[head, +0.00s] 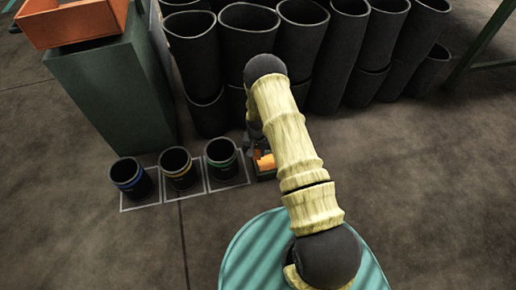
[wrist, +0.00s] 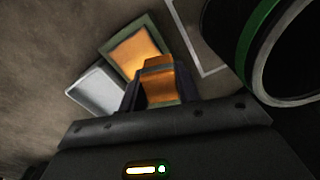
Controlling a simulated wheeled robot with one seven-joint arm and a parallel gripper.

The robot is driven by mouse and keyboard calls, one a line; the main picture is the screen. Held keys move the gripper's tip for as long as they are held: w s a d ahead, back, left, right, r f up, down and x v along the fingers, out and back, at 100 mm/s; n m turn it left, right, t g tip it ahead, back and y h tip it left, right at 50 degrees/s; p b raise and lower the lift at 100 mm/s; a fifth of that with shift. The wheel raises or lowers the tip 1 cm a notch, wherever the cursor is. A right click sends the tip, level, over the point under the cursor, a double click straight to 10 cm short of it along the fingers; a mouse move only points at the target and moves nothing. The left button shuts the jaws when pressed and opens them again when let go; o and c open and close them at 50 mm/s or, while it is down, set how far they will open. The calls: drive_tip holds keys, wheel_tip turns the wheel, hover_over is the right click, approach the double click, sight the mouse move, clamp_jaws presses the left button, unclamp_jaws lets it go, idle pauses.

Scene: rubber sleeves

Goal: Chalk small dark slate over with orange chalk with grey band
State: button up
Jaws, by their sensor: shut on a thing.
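My gripper (wrist: 159,97) is shut on the orange chalk (wrist: 160,88), which shows a greyish band near its far end. The small slate (wrist: 108,52) lies on the floor just beyond the chalk, with a dark green-grey frame. Its visible face is orange nearly all over, with no bare dark patch that I can make out. The chalk overlaps the slate's near edge in the wrist view, so I cannot tell whether they touch. In the head view my arm hides most of the gripper, and a bit of orange shows beside it.
A pale grey slab (wrist: 97,90) lies left of the slate. Three black cups with blue (head: 131,178), orange (head: 179,168) and green (head: 222,159) bands stand in outlined squares. Large black sleeves (head: 249,35) stand behind. A green block (head: 110,95) bears an orange crate (head: 75,22). Floor at right is clear.

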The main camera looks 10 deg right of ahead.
drive_tip(key=shift+r+p, duration=0.85)
drive_tip(key=shift+r, duration=0.55)
drive_tip(key=shift+r, duration=0.25)
wheel_tip(320, 180, up, 16)
drive_tip(key=r+n+p, duration=0.1)
drive_tip(key=n+p, duration=0.1)
drive_tip(key=p, duration=0.5)
wheel_tip(320, 180, up, 16)
drive_tip(key=n+p, duration=0.2)
drive_tip(key=p, duration=0.3)
hover_over(257, 152)
drive_tip(key=s, duration=0.4)
drive_tip(key=shift+w+d+f, duration=0.15)
drive_tip(key=shift+f, duration=0.05)
